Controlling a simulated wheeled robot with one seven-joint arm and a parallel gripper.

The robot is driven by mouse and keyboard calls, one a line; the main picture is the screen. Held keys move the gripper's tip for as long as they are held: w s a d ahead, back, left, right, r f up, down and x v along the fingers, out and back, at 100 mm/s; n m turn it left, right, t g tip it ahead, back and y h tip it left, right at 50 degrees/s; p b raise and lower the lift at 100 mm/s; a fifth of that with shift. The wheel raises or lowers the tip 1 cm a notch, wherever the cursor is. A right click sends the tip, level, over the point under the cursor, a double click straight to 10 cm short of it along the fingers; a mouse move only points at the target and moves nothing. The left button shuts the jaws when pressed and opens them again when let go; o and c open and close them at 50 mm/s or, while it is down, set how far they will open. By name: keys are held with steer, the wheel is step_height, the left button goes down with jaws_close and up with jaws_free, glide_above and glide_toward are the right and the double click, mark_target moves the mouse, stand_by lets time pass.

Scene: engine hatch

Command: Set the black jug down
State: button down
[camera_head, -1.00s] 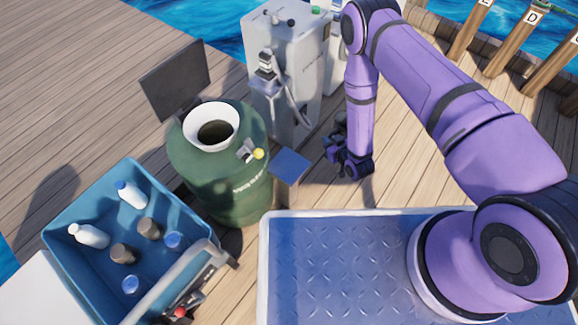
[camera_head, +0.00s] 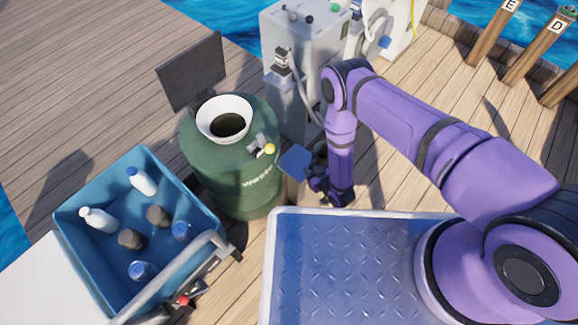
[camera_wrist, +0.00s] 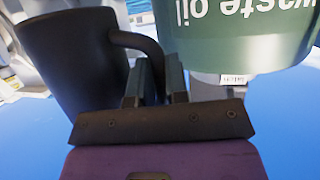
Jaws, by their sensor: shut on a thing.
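The black jug (camera_wrist: 75,60) fills the upper left of the wrist view, its curved handle (camera_wrist: 135,42) on the right side. My gripper (camera_wrist: 160,75) is shut on that handle. In the head view my gripper (camera_head: 326,184) is low, just right of a small blue-topped stand (camera_head: 297,160). There the jug cannot be clearly told from the dark gripper parts. A blue area (camera_wrist: 285,115) spreads behind the gripper in the wrist view; I cannot tell whether the jug touches anything beneath it.
A green waste oil drum (camera_head: 235,175) with a white funnel stands left of the stand, close to the gripper in the wrist view (camera_wrist: 240,35). A blue crate (camera_head: 85,262) holds several bottles and cans. A grey cabinet (camera_head: 300,50) stands behind.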

steer(key=shift+w+a+f, duration=0.6)
steer(key=shift+a+f, duration=0.15)
steer(key=shift+a, duration=0.75)
steer(key=shift+w+a+f, duration=0.55)
steer(key=shift+a+f, duration=0.15)
steer(key=shift+a, duration=0.85)
steer(key=shift+w+a+f, duration=0.6)
steer(key=shift+a+f, duration=0.15)
steer(key=shift+a, duration=0.75)
steer(key=shift+f, duration=0.1)
steer(key=c, duration=1.1)
jaws_free()
steer(key=v, duration=1.2)
